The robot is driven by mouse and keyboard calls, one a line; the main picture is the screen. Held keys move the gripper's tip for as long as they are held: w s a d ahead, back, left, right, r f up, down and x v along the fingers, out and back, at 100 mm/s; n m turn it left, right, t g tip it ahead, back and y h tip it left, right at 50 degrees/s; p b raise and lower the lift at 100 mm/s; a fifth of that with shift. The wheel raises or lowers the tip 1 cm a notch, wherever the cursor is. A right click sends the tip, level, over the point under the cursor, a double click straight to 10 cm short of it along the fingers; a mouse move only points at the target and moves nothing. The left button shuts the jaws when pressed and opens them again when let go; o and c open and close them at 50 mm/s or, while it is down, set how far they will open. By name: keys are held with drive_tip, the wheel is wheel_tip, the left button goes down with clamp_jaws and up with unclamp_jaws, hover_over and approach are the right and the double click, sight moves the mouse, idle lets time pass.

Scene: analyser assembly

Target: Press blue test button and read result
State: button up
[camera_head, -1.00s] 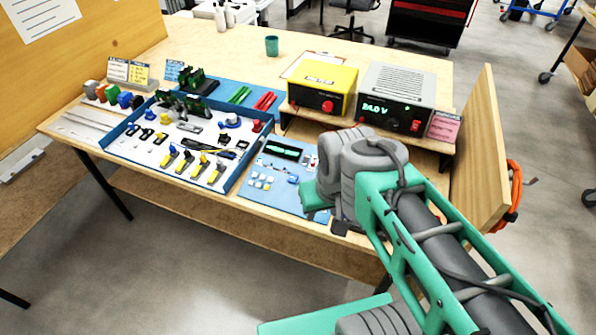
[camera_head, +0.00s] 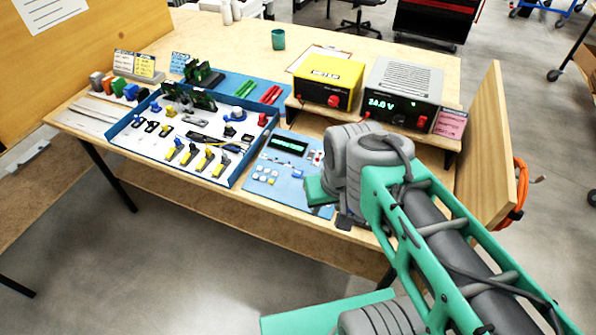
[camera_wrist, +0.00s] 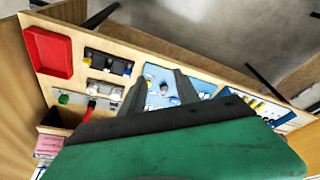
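A blue mat (camera_head: 300,196) lies at the bench's front edge, right of the parts tray. On it is a small dark display (camera_head: 289,144) with a green glow; any text is too small to read. Small white and blue pieces lie in front of it; I cannot tell which is the blue test button. I cannot tell whether a fingertip touches anything.
A blue-rimmed parts tray (camera_head: 227,181) stands left of the mat. Behind are a yellow box (camera_head: 328,78) and a grey power supply (camera_head: 402,85) reading about 24.0 V, on a raised shelf. A wooden side panel (camera_head: 483,150) stands at the right.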

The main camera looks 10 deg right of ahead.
clamp_jaws()
idle(1.5)
